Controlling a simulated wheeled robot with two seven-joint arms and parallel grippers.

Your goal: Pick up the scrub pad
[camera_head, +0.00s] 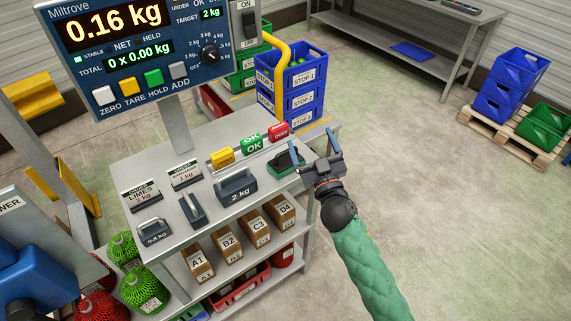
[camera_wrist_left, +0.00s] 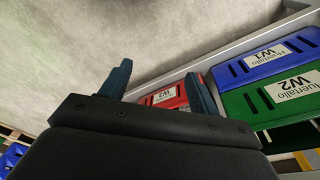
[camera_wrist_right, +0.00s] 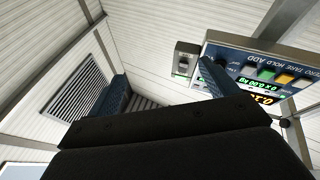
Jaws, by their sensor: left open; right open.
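A dark green, pad-like item (camera_head: 287,162), which looks like the scrub pad, lies at the right end of the grey bench top, partly hidden by my right gripper. My right gripper (camera_head: 312,143) is open and empty, with its fingers pointing up, just right of the pad in the head view. I cannot tell whether it touches the pad. The right wrist view shows its spread fingers (camera_wrist_right: 162,74) against the wall and the scale display, without the pad. My left gripper (camera_wrist_left: 158,74) is open and empty in the left wrist view, above the floor near crates.
The bench (camera_head: 216,208) carries a 2 kg weight (camera_head: 236,188), smaller weights, order cards and coloured signs (camera_head: 251,143). The scale display (camera_head: 140,50) stands at the back left. Labelled boxes (camera_head: 229,246) fill the shelf below. Blue crates (camera_head: 303,73) stand behind.

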